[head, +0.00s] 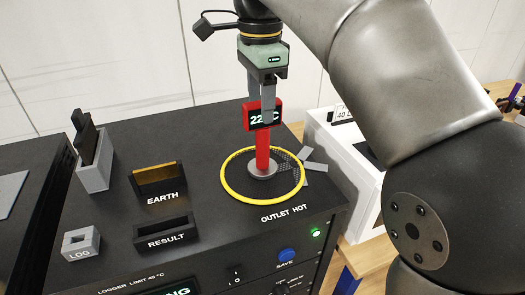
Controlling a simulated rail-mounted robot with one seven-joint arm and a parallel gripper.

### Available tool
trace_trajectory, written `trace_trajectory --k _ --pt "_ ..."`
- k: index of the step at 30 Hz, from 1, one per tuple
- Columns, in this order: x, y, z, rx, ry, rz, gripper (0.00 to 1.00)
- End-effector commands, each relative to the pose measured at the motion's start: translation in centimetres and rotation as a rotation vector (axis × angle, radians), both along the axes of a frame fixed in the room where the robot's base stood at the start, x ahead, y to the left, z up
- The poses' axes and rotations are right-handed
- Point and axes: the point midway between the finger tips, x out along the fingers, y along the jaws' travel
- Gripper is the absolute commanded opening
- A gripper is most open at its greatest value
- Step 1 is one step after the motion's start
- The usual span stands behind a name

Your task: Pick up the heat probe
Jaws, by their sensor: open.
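The heat probe (263,150) is red with a small dark display on its head, partly reading 22 and C. It stands upright on a round grey base within the yellow-ringed mesh outlet marked OUTLET HOT. My gripper (266,112) points straight down over the probe from above. It is open, and one grey finger hangs in front of the display and hides part of it. The other finger is mostly hidden behind the probe's head. I cannot tell whether the fingers touch the probe.
The yellow ring (226,186) lies on the black rack top. To the left are the EARTH slot (158,181), the RESULT slot (163,230), a grey LOG block (80,243) and a grey holder (94,172) with a dark device. A white box (345,165) stands right, behind my arm.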

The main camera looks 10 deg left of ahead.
Motion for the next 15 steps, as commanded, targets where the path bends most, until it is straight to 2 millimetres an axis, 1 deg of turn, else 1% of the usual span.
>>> trace_trajectory --k 5,12,15 --pt "-0.1 -0.1 -1.1 0.0 0.0 0.001 0.51" --pt "-0.4 -0.4 -4.6 -0.001 0.001 0.001 0.51" --pt "-0.3 -0.4 -5.5 0.001 -0.001 0.001 0.51"
